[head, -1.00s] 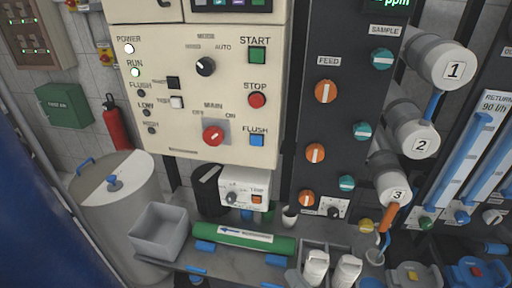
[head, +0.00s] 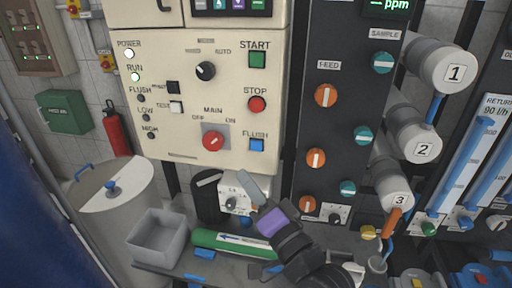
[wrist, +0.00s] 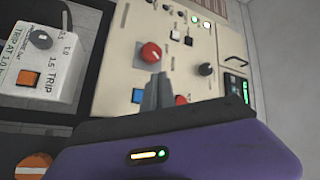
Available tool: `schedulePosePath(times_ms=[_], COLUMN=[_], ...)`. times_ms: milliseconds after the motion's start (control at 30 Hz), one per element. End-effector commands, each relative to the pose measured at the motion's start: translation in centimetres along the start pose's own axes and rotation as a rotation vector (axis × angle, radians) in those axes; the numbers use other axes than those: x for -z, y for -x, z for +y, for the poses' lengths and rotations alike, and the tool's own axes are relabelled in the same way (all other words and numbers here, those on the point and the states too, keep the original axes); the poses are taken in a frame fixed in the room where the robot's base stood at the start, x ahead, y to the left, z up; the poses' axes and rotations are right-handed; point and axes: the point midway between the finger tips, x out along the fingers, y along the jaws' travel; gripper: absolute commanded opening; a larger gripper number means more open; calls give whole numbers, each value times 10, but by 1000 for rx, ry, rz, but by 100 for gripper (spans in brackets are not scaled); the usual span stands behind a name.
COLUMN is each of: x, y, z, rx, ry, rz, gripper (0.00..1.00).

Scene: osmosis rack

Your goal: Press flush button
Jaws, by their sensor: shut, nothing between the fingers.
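In the wrist view the closed fingers (wrist: 164,80) stand between the blue button and the red stop button (wrist: 181,100). The small FLUSH lamp (head: 141,98) is dark.
The red main switch (head: 213,140) is left of the flush button, and the red stop button (head: 257,104) is above it. A white trip box (head: 229,188) hangs below the panel, partly behind my gripper. A dark valve panel (head: 335,120) stands to the right.

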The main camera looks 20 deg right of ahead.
Motion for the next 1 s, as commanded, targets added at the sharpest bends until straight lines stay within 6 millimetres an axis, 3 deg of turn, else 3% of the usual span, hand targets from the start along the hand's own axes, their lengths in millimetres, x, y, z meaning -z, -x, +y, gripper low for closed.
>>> schedulePosePath(times_ms=[367,1000], x=[6,42], y=[-8,-57], z=[8,43], rx=[1,1], ry=[2,2], rz=[4,3], gripper=[0,0])
